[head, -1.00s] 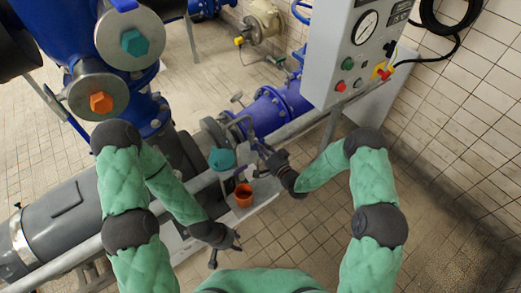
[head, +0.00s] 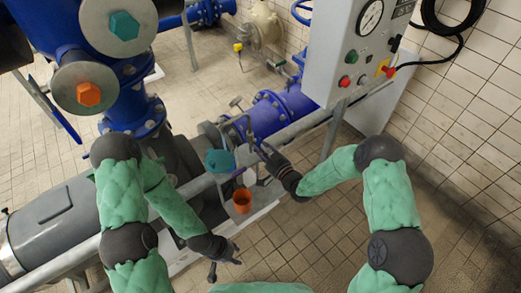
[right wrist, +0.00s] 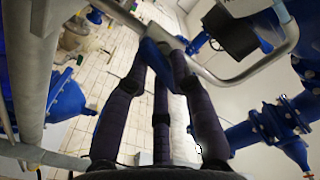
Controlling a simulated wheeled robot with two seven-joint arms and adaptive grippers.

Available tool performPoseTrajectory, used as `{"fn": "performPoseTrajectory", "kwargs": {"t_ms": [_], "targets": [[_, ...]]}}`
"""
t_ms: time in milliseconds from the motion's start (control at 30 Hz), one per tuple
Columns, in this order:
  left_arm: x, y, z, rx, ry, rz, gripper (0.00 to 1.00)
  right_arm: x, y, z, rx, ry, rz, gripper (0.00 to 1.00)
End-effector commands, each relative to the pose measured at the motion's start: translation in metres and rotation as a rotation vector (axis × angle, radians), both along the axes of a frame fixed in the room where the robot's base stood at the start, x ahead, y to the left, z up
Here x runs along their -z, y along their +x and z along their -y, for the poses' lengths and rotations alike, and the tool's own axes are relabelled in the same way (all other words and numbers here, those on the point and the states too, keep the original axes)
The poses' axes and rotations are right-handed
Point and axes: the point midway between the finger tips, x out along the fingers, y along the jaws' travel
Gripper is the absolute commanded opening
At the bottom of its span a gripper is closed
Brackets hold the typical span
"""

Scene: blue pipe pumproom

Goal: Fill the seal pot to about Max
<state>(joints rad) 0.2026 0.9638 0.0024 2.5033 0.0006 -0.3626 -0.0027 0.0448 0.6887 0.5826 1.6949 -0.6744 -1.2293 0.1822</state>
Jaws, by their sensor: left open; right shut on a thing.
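A small orange pot (head: 241,201) stands on the pale ledge beside the pipework in the head view. A white piece (head: 249,177) is just behind it and a teal cup-like part (head: 220,160) to its upper left. No level or Max mark can be read, and I cannot tell which vessel is the seal pot. My right gripper (head: 266,152), above and behind the orange pot, is shut. In the right wrist view its dark fingers (right wrist: 160,75) close on a blue handle (right wrist: 157,55) by a bent grey tube. My left gripper (head: 226,262) is open and empty, below the orange pot.
A grey control box (head: 350,60) with gauge and buttons stands at the upper right. Large blue pipework (head: 125,85) fills the left. A grey rail (head: 290,130) runs diagonally by the ledge. Tiled floor at the lower right is clear.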

Motion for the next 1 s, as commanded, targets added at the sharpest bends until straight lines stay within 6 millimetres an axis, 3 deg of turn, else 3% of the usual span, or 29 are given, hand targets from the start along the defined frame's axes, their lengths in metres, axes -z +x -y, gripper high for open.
{"fn": "performPoseTrajectory", "kwargs": {"t_ms": [600, 633, 700, 1000], "targets": [[0.0041, 0.0000, -0.0001, 0.000, 0.000, 0.000, 0.44, 0.0029, -0.0004, 0.0015, 0.004, -0.038, 0.018, 0.00], [0.0041, 0.0000, -0.0001, 0.000, 0.000, 0.000, 0.44, 0.0029, -0.0004, 0.0015, 0.004, -0.038, 0.018, 0.27], [0.0041, 0.0000, -0.0001, 0.000, 0.000, 0.000, 0.44, 0.0026, -0.0003, 0.0014, 0.004, -0.038, 0.018, 0.44], [0.0040, 0.0002, 0.0000, 0.000, 0.000, 0.000, 0.44, 0.0007, -0.0002, 0.0009, 0.001, -0.036, 0.023, 0.44]]}}
